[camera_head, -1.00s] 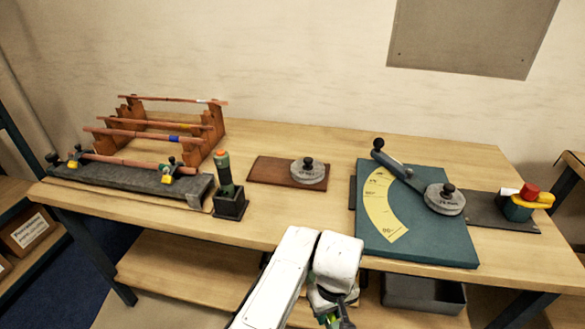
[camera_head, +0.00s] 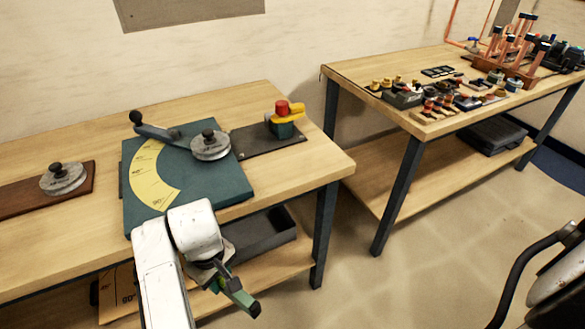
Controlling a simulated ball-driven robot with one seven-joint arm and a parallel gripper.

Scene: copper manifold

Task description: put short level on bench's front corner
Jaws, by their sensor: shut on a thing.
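My gripper (camera_head: 221,279) is at the lower middle of the head view, in front of the near bench (camera_head: 325,164) and below its top. It is shut on a small green bar with a dark end, which looks like the short level (camera_head: 239,296). The level is tilted down to the right, and the gripper hides part of it. The near bench's front right corner is bare wood. A second bench (camera_head: 345,70) stands at the back right, its near front corner close to small fittings.
The near bench carries a teal bending board (camera_head: 225,182), a round weight on a brown plate (camera_head: 62,178) and a red-and-yellow tool (camera_head: 283,117). A dark tray (camera_head: 262,238) lies on its lower shelf. Floor is open between the benches. A dark curved handle (camera_head: 525,265) stands at far right.

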